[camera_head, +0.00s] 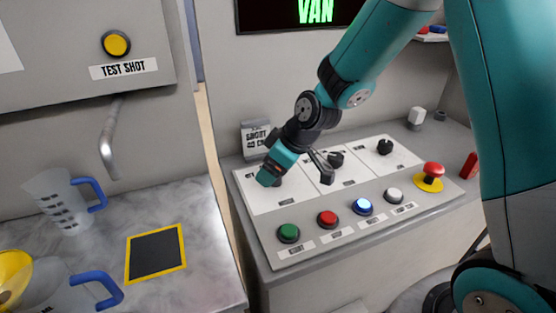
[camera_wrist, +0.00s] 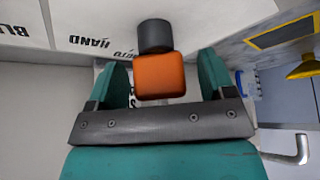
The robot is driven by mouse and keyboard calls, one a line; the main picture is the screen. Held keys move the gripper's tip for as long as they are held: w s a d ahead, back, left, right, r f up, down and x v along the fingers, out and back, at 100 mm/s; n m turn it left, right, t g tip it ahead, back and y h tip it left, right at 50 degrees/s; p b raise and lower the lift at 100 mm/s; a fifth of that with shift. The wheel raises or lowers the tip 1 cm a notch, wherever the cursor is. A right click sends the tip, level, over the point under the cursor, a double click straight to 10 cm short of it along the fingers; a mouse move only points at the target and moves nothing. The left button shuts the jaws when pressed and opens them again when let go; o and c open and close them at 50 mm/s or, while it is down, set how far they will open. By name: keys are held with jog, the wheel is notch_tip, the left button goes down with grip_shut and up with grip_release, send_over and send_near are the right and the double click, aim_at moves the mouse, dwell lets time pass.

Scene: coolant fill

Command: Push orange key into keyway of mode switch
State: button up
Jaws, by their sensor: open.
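My gripper (camera_head: 271,174) is over the left end of the control panel in the head view. In the wrist view my gripper (camera_wrist: 161,62) is open, with a teal finger on each side of the orange key (camera_wrist: 160,77). A gap shows between the key and each finger. The key's far end meets a dark round cylinder (camera_wrist: 155,35), which looks like the mode switch, beside a label reading HAND. I cannot tell how deep the key sits in it. In the head view my gripper hides the key and most of the switch.
The panel (camera_head: 262,232) carries green (camera_head: 289,233), red (camera_head: 327,219), blue (camera_head: 362,206) and white (camera_head: 393,195) buttons, black knobs (camera_head: 385,147) and a red mushroom button (camera_head: 432,171). A left counter holds jugs (camera_head: 66,200) and a yellow-edged dark pad (camera_head: 155,255).

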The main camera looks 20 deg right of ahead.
jog(key=v, duration=1.7)
jog(key=shift+r, duration=0.15)
jog(key=shift+d, duration=0.15)
